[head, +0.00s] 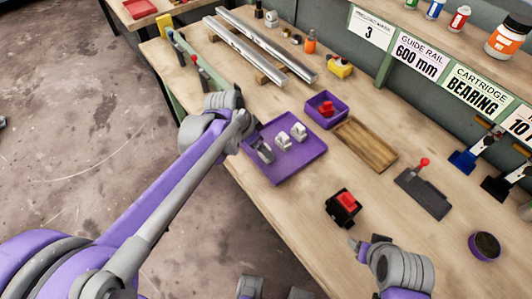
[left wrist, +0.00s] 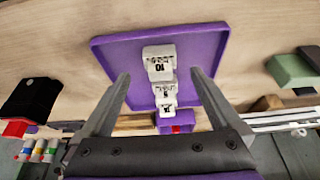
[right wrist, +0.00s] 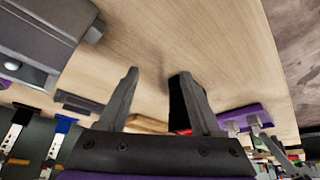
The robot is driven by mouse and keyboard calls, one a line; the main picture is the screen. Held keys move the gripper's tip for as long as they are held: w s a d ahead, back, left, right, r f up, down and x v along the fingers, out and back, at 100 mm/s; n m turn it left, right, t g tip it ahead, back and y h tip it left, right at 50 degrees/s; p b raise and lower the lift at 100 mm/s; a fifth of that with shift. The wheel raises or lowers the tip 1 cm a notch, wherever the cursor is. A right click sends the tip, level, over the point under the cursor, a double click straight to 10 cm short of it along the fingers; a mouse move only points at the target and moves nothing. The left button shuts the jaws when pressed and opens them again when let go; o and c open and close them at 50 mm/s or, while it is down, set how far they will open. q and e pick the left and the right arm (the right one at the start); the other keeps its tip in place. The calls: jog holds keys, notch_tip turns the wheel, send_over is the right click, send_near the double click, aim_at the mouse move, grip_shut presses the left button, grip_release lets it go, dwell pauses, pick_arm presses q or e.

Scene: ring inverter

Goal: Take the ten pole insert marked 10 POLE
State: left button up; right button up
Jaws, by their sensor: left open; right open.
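A purple tray (head: 310,153) on the bench holds white inserts in a row. In the left wrist view, the insert marked 10 (left wrist: 160,68) is the nearest in the tray (left wrist: 110,52). A middle insert (left wrist: 165,93) and a far insert (left wrist: 167,109) line up behind it; their marks are too small to read surely. My left gripper (head: 265,152) is open over the tray's left part and hides the 10 insert in the head view. Its fingers (left wrist: 160,80) show either side of the row, not closed on anything. My right gripper (head: 356,248) is open and empty, low at the bench's front.
A black block with a red top (head: 343,208) stands near my right gripper. A purple box with a red part (head: 327,109) and a wooden tray (head: 365,145) lie beyond the purple tray. Metal rails (head: 260,48) lie at the back left.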

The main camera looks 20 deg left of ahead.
pick_arm(q)
jog(key=x, duration=0.5)
jog(key=shift+w, duration=0.15)
jog(key=c, duration=1.5)
